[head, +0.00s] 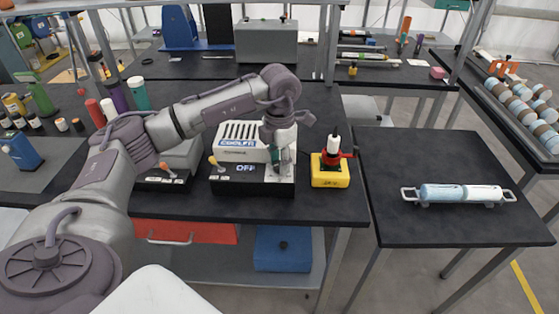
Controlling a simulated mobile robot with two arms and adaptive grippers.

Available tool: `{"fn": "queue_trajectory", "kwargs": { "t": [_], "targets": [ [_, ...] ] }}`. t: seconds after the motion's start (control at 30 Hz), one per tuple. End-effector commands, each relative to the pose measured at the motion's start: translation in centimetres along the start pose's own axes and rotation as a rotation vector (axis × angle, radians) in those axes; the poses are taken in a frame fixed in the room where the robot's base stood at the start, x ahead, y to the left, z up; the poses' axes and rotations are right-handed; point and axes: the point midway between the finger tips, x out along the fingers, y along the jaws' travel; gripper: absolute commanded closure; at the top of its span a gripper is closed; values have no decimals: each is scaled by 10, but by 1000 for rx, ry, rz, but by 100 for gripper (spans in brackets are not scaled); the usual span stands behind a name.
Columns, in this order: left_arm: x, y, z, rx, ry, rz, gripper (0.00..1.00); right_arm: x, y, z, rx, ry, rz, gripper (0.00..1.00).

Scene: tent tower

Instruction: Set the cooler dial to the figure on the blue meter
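The cooler (241,134) is a white slatted unit with a blue label, on the dark table. Its black front (238,188) carries a display reading "OFF" (246,168) and an orange-tipped lever at its left end. My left gripper (281,165) points down over the right end of the cooler's front, at a pale panel. It hides the dial there, and I cannot tell whether its fingers are open or touching. A blue device (22,152) stands at the far left; no figure on it is readable, and I cannot tell if it is the blue meter. My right gripper is out of view.
A yellow box (330,176) with a red and black top stands just right of the cooler. Another lever unit (168,178) is on its left, partly behind my arm. Bottles stand further left.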

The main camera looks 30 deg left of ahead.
Motion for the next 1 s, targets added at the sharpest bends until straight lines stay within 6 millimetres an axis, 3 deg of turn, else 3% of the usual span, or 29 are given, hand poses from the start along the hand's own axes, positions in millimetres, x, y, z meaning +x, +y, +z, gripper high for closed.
{"fn": "queue_trajectory", "kwargs": {
  "t": [0.03,0.13,0.73,1.0],
  "targets": [
    [-1,1,0,0,-3,1,57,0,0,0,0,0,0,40],
    [-1,1,0,-1,-2,1,41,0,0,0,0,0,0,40],
    [-1,1,0,-24,0,2,40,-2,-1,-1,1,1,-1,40],
    [-4,1,0,-276,2,0,40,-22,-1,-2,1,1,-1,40]
  ]
}}
